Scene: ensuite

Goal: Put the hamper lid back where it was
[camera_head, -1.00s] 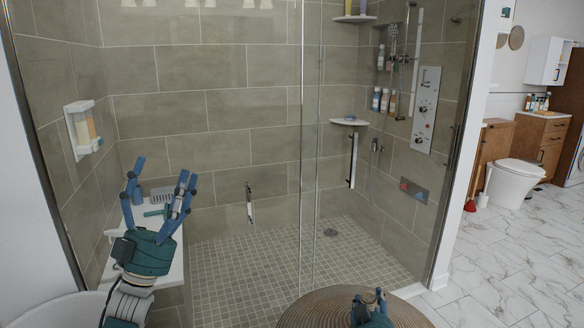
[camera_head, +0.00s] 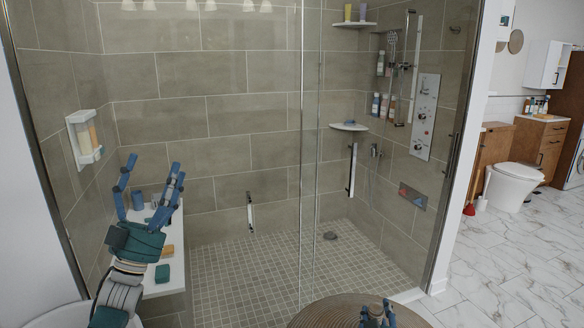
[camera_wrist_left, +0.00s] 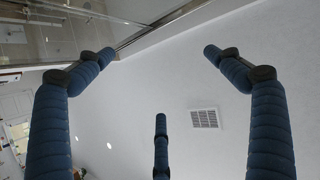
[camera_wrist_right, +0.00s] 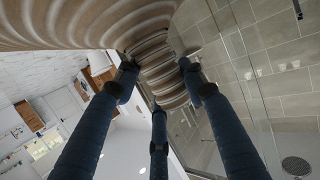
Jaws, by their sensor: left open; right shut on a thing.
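The hamper lid (camera_head: 318,312) is a round, brown, ribbed woven disc at the bottom of the head view, cut off by the frame edge. My right gripper (camera_head: 376,306) is shut on it. In the right wrist view the lid (camera_wrist_right: 60,22) fills the top left, and the fingers (camera_wrist_right: 158,82) close around its ribbed, narrower part. My left gripper (camera_head: 152,165) is open and empty, raised with fingers up in front of the shower bench. Its spread fingers also show in the left wrist view (camera_wrist_left: 165,75) against the ceiling. I cannot make out the hamper body.
A glass-fronted shower stands ahead, with a white bench (camera_head: 165,278) at left holding a soap bar (camera_head: 167,251) and a teal item (camera_head: 162,274). A toilet (camera_head: 513,184) and wooden cabinet (camera_head: 540,145) stand at right.

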